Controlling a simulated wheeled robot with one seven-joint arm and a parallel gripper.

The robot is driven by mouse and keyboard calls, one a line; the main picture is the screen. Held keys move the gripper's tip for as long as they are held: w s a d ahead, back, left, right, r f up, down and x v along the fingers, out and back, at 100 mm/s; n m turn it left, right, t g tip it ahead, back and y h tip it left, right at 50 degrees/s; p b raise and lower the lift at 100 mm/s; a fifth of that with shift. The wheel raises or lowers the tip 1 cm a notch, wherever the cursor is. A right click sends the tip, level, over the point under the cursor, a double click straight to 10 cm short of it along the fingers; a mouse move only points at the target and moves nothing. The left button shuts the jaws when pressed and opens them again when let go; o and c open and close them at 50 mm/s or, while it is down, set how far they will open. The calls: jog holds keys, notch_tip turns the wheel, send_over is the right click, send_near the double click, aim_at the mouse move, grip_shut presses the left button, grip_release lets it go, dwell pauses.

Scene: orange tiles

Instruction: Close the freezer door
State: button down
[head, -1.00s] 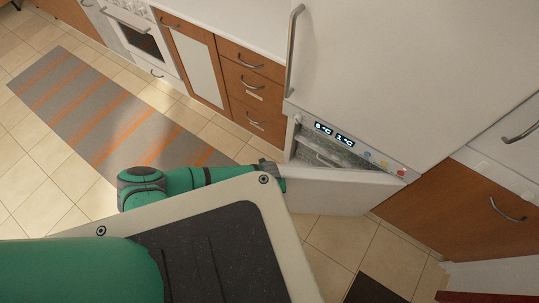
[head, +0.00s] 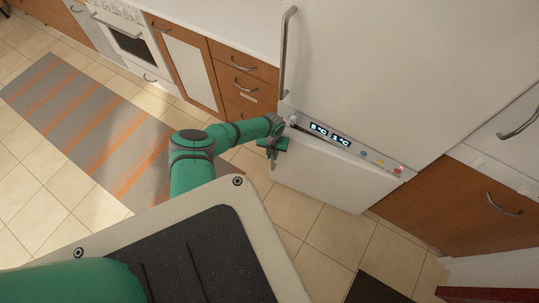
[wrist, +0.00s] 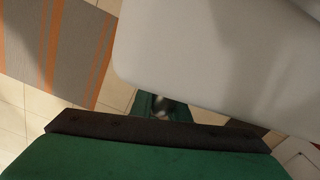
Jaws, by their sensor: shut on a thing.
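The white freezer door (head: 335,178) is the lower door of the tall white fridge-freezer. Its top edge now lies close along the control panel (head: 345,140), and no interior shows. I cannot tell whether a thin gap is left. My gripper (head: 273,147) is at the door's left, handle-side edge, shut on the door handle, which is mostly hidden by the fingers. In the wrist view the door (wrist: 210,50) fills the upper right, and a small shiny part of the handle (wrist: 162,105) shows by my green finger.
The upper fridge door (head: 400,70) is shut, with a long vertical handle (head: 286,50) on its left. Wooden drawers (head: 245,80) stand to the left and a wooden cabinet (head: 440,205) to the right. A striped rug (head: 90,120) lies on the tiles; the floor before the freezer is clear.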

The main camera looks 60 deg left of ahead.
jog(key=shift+w+a+f, duration=0.15)
jog(key=shift+w+a, duration=0.05)
jog(key=shift+a, duration=0.05)
dwell(0.3)
jog(key=c, duration=1.7)
grip_release()
jog(key=shift+c, duration=0.2)
notch_tip(320, 180, up, 11)
jog(key=shift+f, duration=0.1)
